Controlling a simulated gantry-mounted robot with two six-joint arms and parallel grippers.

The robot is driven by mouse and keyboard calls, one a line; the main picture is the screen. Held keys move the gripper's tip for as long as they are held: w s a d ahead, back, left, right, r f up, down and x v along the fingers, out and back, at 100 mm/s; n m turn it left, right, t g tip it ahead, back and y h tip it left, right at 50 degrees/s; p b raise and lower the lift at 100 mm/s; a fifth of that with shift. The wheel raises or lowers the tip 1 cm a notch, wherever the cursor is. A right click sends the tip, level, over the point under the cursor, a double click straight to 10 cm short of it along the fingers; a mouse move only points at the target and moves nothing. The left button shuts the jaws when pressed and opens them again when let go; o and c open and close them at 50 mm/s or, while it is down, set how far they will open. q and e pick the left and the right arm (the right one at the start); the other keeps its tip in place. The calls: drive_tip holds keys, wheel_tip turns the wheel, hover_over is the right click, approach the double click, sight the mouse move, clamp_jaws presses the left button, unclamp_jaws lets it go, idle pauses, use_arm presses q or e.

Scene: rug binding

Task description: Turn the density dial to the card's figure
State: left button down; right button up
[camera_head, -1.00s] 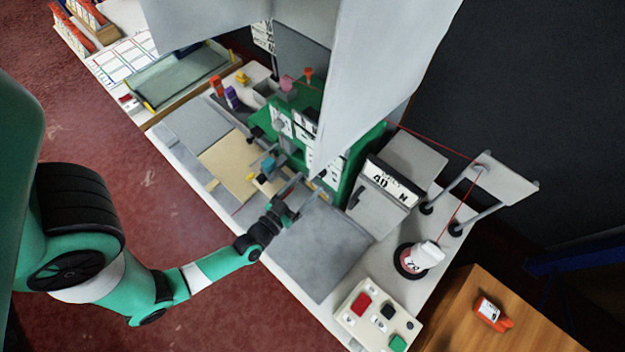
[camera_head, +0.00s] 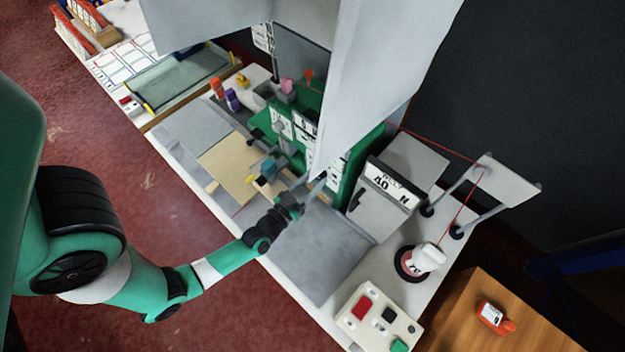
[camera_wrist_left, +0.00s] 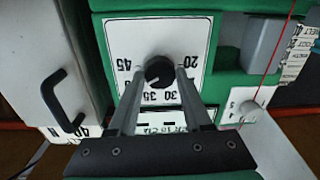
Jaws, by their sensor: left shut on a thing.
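The density dial is a round black knob (camera_wrist_left: 159,70) on a white plate (camera_wrist_left: 187,35) on the front of the green machine (camera_wrist_left: 228,80). In the left wrist view its figures are upside down: 20, 30, 35 and 45 show, and a finger hides part of the scale. A pale mark on the knob's lower left edge is too small to read surely. My left gripper (camera_wrist_left: 161,76) is shut on the knob, one finger on each side. In the head view the left gripper (camera_head: 312,188) reaches the machine's front, hiding the knob. I cannot pick out the card surely.
A grey box labelled 40 N (camera_head: 388,190) stands right of the machine; its black handle (camera_wrist_left: 65,100) is close to the gripper. A thread cone (camera_head: 424,258) and a button box (camera_head: 375,318) are at the right. A large pale panel (camera_head: 375,70) hangs above the machine.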

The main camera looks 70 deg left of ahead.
use_arm(q)
drive_tip(key=shift+n, duration=0.3)
drive_tip(key=shift+n+h+b, duration=0.3)
drive_tip(key=shift+n+b, duration=0.45)
drive_tip(key=shift+n, duration=2.75)
drive_tip(key=shift+c, duration=1.7)
unclamp_jaws()
